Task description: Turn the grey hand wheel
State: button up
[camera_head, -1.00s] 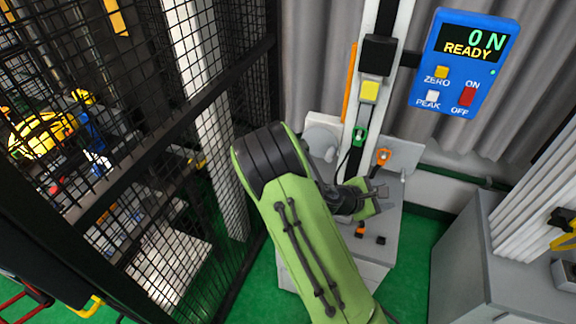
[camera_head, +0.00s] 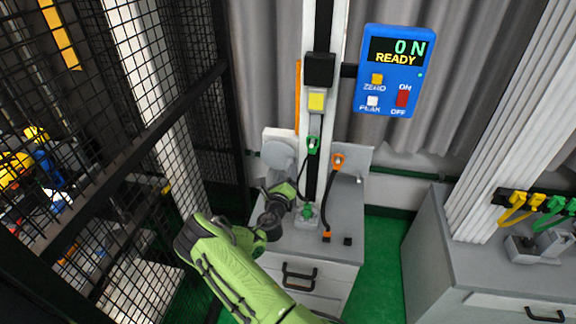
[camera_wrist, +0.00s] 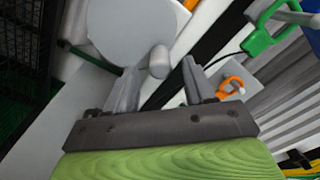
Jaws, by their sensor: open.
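The grey hand wheel (camera_head: 279,155) is a round disc on a pale plate at the left of the tower's upright. In the wrist view the wheel (camera_wrist: 122,28) fills the upper middle, and its short rounded handle (camera_wrist: 159,60) sticks out toward me. My gripper (camera_head: 284,183) is just below the wheel in the head view. In the wrist view my gripper (camera_wrist: 160,72) is open, with the handle showing between the two fingertips. I cannot tell how far beyond the tips the handle lies. Nothing is held.
Right of the wheel are a green clip (camera_head: 313,145) and an orange clip (camera_head: 338,160) with a black cable. A blue display (camera_head: 394,70) reads 0 N, READY. A black mesh fence (camera_head: 100,120) stands close at left. A grey cabinet (camera_head: 480,250) is at right.

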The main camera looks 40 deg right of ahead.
aim_at(277, 160)
jog(key=x, duration=0.4)
jog(key=shift+w+d, duration=0.2)
jog(key=shift+f, duration=0.1)
grip_shut()
